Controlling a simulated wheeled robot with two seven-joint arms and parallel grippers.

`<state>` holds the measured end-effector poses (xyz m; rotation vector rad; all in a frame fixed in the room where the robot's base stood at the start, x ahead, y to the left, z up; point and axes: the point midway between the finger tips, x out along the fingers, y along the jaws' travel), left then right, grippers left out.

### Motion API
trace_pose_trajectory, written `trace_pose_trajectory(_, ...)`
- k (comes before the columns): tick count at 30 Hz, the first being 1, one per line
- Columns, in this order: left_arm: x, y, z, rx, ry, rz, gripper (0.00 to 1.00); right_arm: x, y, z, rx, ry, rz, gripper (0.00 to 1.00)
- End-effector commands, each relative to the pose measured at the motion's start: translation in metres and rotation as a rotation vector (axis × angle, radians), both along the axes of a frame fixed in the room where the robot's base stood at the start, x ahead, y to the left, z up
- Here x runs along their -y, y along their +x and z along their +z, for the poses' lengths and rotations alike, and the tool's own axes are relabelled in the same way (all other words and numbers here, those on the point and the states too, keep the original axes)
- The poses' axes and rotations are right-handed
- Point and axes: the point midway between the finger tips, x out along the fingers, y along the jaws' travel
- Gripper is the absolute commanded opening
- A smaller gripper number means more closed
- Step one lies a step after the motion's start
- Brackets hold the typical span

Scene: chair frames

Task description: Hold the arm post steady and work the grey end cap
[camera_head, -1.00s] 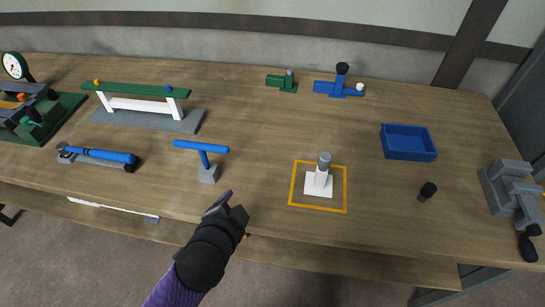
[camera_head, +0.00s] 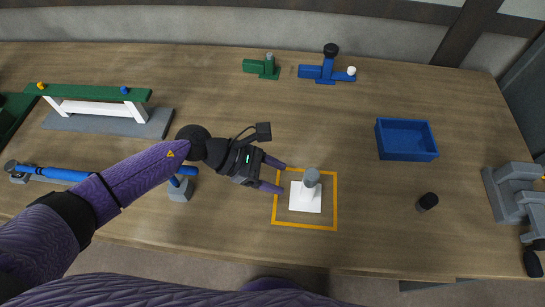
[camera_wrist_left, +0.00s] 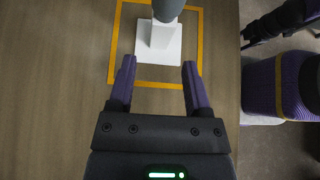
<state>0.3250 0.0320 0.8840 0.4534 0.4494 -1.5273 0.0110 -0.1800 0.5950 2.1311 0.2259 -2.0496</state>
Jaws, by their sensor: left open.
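The arm post is a white upright post on a square white plate (camera_head: 305,198), inside an orange outline on the bench. The grey end cap (camera_head: 311,177) sits on top of the post. In the left wrist view the white post (camera_wrist_left: 160,36) rises from its plate, with the grey cap (camera_wrist_left: 168,9) cut off by the top edge. My left gripper (camera_head: 284,178) is open just left of the post, its fingers pointing at it. The left wrist view shows its two fingertips (camera_wrist_left: 160,64) apart, with nothing between them. My right gripper is not identifiable in either view.
A blue tray (camera_head: 407,140) and a black cylinder (camera_head: 427,202) are to the right, with a grey vise (camera_head: 512,200) at the far right. Blue (camera_head: 326,70) and green (camera_head: 262,67) parts lie at the back. A green-topped rack (camera_head: 95,92) stands left. Bench between post and tray is clear.

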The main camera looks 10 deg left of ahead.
Motion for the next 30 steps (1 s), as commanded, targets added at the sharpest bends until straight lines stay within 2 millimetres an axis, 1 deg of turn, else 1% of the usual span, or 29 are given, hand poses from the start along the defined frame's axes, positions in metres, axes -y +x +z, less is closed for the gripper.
trace_pose_trajectory(3, 0.015, 0.0, -0.01, -0.002, -0.004, 0.0, 0.63, 0.0, -0.004, -0.005, -0.009, 0.0, -0.001, 0.59)
trace_pose_trajectory(8, 0.036, 0.0, -0.023, -0.001, -0.006, 0.002, 0.63, 0.0, -0.005, -0.012, -0.011, 0.0, -0.002, 0.59)
trace_pose_trajectory(10, 0.043, 0.0, -0.03, -0.002, -0.005, 0.001, 0.63, 0.0, -0.006, -0.018, -0.013, 0.0, -0.001, 0.59)
trace_pose_trajectory(15, 0.056, 0.0, -0.037, -0.001, -0.005, 0.003, 0.63, 0.002, -0.007, -0.024, -0.017, -0.003, 0.0, 0.59)
trace_pose_trajectory(18, 0.06, 0.0, -0.038, -0.001, -0.005, 0.003, 0.63, 0.004, -0.008, -0.026, -0.019, -0.007, 0.001, 0.59)
trace_pose_trajectory(19, 0.06, 0.0, -0.038, -0.002, -0.005, 0.004, 0.61, 0.005, -0.008, -0.025, -0.02, -0.008, 0.001, 0.59)
trace_pose_trajectory(20, 0.06, 0.0, -0.037, -0.002, -0.005, 0.004, 0.55, 0.006, -0.008, -0.025, -0.02, -0.009, 0.001, 0.59)
trace_pose_trajectory(21, 0.059, 0.0, -0.037, -0.002, -0.005, 0.004, 0.46, 0.006, -0.008, -0.025, -0.019, -0.01, 0.002, 0.59)
trace_pose_trajectory(23, 0.059, 0.0, -0.037, -0.002, -0.005, 0.005, 0.34, 0.007, -0.008, -0.024, -0.02, -0.011, 0.002, 0.59)
trace_pose_trajectory(24, 0.059, 0.0, -0.037, -0.002, -0.005, 0.005, 0.25, 0.008, -0.008, -0.024, -0.02, -0.012, 0.002, 0.59)
trace_pose_trajectory(26, 0.059, 0.0, -0.037, -0.002, -0.005, 0.005, 0.12, 0.008, -0.008, -0.024, -0.021, -0.013, 0.002, 0.59)
trace_pose_trajectory(27, 0.059, 0.0, -0.036, -0.002, -0.006, 0.005, 0.37, 0.008, -0.008, -0.024, -0.021, -0.013, 0.002, 0.59)
trace_pose_trajectory(29, 0.059, 0.0, -0.036, -0.002, -0.006, 0.005, 0.25, 0.009, -0.008, -0.024, -0.02, -0.014, 0.002, 0.59)
trace_pose_trajectory(30, 0.059, 0.0, -0.036, -0.002, -0.006, 0.005, 0.16, 0.009, -0.008, -0.024, -0.02, -0.014, 0.002, 0.59)
